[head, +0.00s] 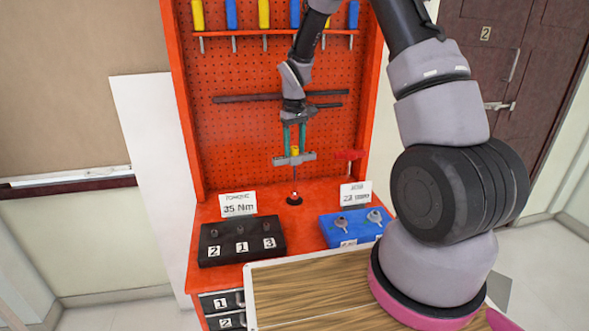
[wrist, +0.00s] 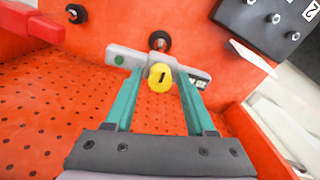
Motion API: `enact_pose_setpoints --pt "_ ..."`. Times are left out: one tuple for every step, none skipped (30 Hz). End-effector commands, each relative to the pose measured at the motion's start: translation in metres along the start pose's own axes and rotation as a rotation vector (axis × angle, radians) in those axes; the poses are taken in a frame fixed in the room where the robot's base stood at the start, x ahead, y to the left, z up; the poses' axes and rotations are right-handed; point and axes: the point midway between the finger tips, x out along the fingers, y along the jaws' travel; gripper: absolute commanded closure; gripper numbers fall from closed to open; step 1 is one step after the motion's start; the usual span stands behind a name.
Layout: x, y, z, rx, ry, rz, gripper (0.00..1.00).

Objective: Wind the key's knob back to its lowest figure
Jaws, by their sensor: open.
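The key is a grey bar (head: 280,160) held upright on a thin dark stem over the orange bench, with a yellow knob (head: 295,150) on it. In the wrist view the key's grey body (wrist: 125,57) runs across beyond my fingers, and the round yellow knob (wrist: 160,77) faces me with one dark mark. The figure on its scale is too small to read. My gripper (head: 295,141) is open, its teal fingers pointing down at the key. In the wrist view my gripper (wrist: 160,82) has a fingertip either side of the knob, with gaps visible.
A black socket block (head: 240,252) marked 2, 1, 3 stands left, a blue block (head: 345,241) right. A card (head: 238,204) reads 35 Nm; another card (head: 356,194) is less legible. Behind is the red pegboard (head: 240,140) with tools and a red piece (head: 349,155).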

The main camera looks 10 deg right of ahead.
Motion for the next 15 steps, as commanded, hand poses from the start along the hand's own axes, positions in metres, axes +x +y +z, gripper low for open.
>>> enact_pose_setpoints --pt "0.000 0.000 0.000 0.000 0.000 0.000 0.45" --pt "0.000 0.000 0.000 0.000 0.000 0.000 0.45" --pt "-0.001 0.000 0.000 0.000 0.000 0.000 0.45" --pt "-0.002 0.000 0.000 0.000 0.001 0.000 0.45" --pt "-0.004 0.000 0.000 0.000 0.001 0.000 0.45" --pt "-0.006 0.000 -0.001 0.000 0.002 0.000 0.45" --pt "-0.009 0.000 -0.001 -0.001 0.002 0.001 0.45" --pt "-0.011 0.000 -0.001 -0.001 0.002 0.001 0.45" --pt "-0.015 0.000 0.000 0.000 0.002 0.001 0.45" --pt "-0.017 0.000 0.000 0.000 0.002 0.001 0.45" --pt "-0.020 0.000 -0.001 0.000 0.002 0.001 0.45" --pt "-0.023 0.000 -0.001 0.000 0.003 0.001 0.45" --pt "-0.025 0.000 -0.001 0.000 0.002 0.001 0.45" --pt "-0.028 0.000 0.000 0.000 0.001 0.001 0.45" --pt "-0.031 0.000 -0.001 0.000 0.002 0.001 0.45"
